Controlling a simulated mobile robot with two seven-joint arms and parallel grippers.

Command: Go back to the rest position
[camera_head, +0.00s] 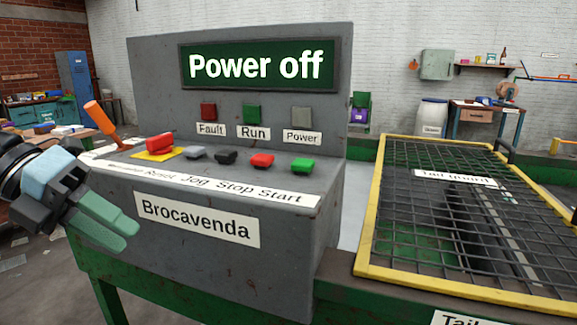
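My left gripper (118,232) is at the left, in front of the control console's left front edge. Its two green fingers lie close together with nothing between them, and it looks shut. The grey console (285,245) carries a "Brocavenda" label, and its display (258,64) reads "Power off". My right gripper is not in view.
On the console are an orange-handled lever (100,117), a red knob (159,142) on a yellow plate, and grey, black, red and green buttons (302,165). A yellow-framed mesh guard (367,235) lies over the belt at right. Open floor shows at left.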

